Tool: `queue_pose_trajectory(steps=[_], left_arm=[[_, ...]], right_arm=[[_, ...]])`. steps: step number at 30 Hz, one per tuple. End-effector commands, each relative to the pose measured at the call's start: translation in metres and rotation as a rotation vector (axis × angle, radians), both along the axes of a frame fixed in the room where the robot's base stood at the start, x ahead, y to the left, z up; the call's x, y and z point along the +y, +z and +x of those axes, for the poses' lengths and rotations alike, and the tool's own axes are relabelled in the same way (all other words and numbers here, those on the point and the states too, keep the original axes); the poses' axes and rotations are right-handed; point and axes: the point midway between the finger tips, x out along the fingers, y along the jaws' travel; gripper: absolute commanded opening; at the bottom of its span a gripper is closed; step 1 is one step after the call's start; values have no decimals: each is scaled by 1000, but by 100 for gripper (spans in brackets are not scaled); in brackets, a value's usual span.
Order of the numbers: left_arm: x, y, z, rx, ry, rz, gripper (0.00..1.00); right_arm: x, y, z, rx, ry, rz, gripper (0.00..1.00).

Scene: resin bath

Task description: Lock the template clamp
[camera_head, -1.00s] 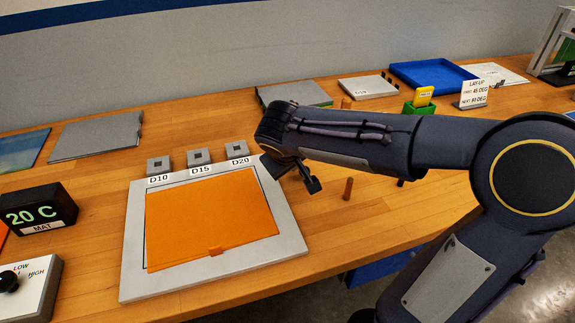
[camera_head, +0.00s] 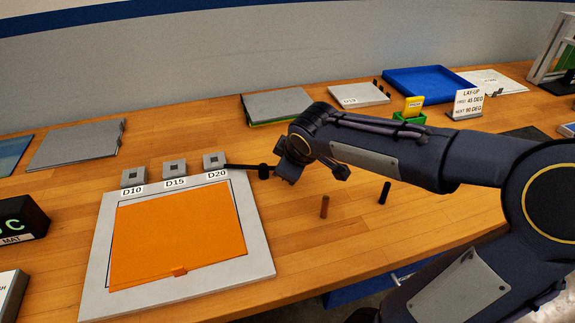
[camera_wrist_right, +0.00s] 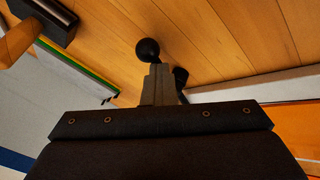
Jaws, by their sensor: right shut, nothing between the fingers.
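The template (camera_head: 262,255) is a pale grey frame with an orange sheet (camera_head: 180,235) inside it, lying on the bench at the left. Along its far edge stand grey blocks labelled D10, D15 and D20. A thin black lever with a round knob (camera_head: 263,171) sticks out to the right beside D20; I take it for the clamp. My right gripper (camera_head: 277,173) is just right of the knob, shut and empty. In the right wrist view the black ball knob (camera_wrist_right: 147,50) lies just beyond the shut fingertips (camera_wrist_right: 158,68); I cannot tell whether they touch. My left gripper is not in view.
A grey board (camera_head: 290,104), a blue tray (camera_head: 430,83) and a lay-up sign (camera_head: 467,104) stand farther back. Bare bench lies between the template and the pegs.

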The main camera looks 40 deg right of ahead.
Motion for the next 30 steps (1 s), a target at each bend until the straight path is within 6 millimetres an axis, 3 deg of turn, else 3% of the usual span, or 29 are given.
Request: queue_pose_trajectory(steps=[1,12,30], left_arm=[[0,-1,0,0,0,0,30],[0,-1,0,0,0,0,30],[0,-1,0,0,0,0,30]], right_arm=[[-9,-5,-3,18,-20,-6,0],[-21,-5,7,19,-23,-9,0],[-21,-5,11,17,-18,-5,0]])
